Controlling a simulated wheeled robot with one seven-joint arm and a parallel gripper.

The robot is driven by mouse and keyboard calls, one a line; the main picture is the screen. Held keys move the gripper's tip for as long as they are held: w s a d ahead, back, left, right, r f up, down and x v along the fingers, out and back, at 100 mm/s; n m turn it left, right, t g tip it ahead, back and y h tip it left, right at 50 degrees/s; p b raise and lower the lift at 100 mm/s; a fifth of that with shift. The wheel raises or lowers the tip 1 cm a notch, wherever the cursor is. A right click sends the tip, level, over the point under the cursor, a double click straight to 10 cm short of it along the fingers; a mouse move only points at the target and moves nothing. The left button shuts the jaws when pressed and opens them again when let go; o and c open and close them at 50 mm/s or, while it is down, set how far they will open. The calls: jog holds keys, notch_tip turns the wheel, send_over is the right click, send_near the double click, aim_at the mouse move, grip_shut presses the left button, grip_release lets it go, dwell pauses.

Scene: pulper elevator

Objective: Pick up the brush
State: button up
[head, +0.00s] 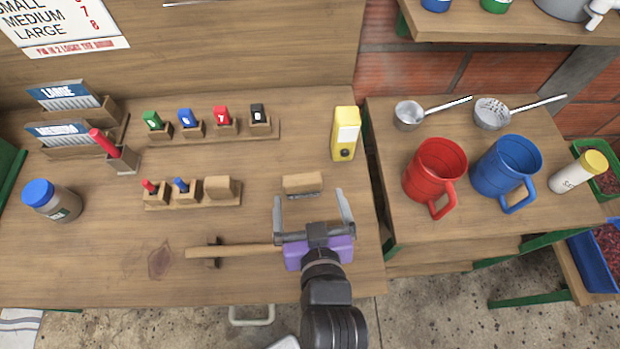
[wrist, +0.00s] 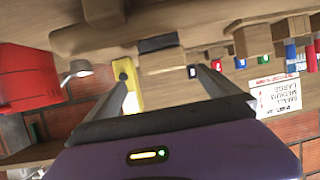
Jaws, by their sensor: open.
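A yellow box (head: 345,135) stands beyond my gripper. Wooden holders with stamps (head: 218,125) and pens (head: 180,188) are at the left. A brown jar (head: 55,202) stands far left. Red (head: 433,170) and blue (head: 506,165) jugs stand on the right table.

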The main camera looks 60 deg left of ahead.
aim_at(303, 185)
jog(key=x, duration=0.2)
jog(key=p+x, duration=0.1)
jog(key=x, duration=0.3)
jog(key=shift+s+a+f+p, duration=0.1)
jog(key=shift+s+a+p, duration=0.15)
jog(key=shift+a+p, duration=0.15)
jog(key=shift+w+a+f, duration=0.2)
jog(key=shift+a+f, duration=0.05)
jog(key=shift+a, duration=0.1)
jog(key=c, duration=1.5)
jog(key=shift+r, duration=0.1)
notch_tip(303, 185, up, 20)
jog(key=shift+f+b, duration=0.1)
jog(key=shift+b, duration=0.3)
